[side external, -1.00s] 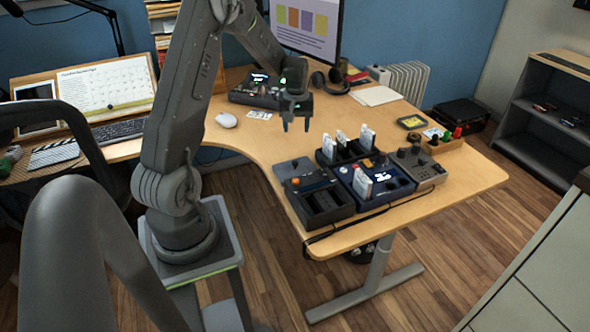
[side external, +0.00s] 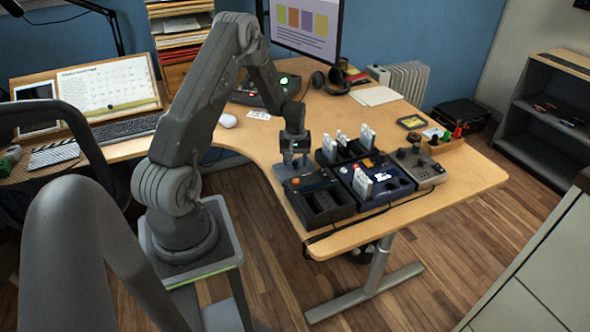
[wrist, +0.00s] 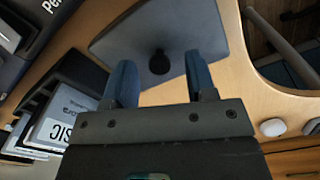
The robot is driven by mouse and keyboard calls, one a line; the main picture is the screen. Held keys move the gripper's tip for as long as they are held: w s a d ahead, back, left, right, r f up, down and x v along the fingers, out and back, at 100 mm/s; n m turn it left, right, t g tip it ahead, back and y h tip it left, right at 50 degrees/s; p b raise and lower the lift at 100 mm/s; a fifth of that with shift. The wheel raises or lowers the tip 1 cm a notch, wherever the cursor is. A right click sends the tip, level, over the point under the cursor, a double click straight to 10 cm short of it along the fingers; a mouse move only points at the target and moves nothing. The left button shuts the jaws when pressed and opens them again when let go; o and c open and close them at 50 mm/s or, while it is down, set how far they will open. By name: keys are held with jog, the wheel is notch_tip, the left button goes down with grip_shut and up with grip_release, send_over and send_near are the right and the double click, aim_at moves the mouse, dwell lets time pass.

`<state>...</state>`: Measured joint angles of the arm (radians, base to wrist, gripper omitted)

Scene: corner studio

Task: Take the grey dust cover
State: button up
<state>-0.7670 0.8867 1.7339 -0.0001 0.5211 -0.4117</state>
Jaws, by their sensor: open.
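The grey dust cover (side external: 285,173) is a flat plate lying on the desk just behind the dark two-slot unit. In the wrist view the cover (wrist: 207,32) shows a round black knob (wrist: 159,62) near its lower edge. My gripper (side external: 293,158) hangs over the cover, pointing down. In the wrist view my gripper (wrist: 159,72) is open, with one dark finger on each side of the knob and gaps between. Nothing is held. I cannot tell how far the fingertips are above the cover.
A dark two-slot unit (side external: 322,203), a blue console (side external: 384,188) and a black holder with upright white cartridges (side external: 365,140) stand close by. A grey joystick box (side external: 424,168) is further right. A white mouse (side external: 228,121) lies left on the desk (side external: 440,196). The monitor (side external: 305,27) stands behind.

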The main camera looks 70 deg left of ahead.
jog(key=shift+f, duration=0.8)
jog(key=shift+c, duration=0.3)
grip_shut()
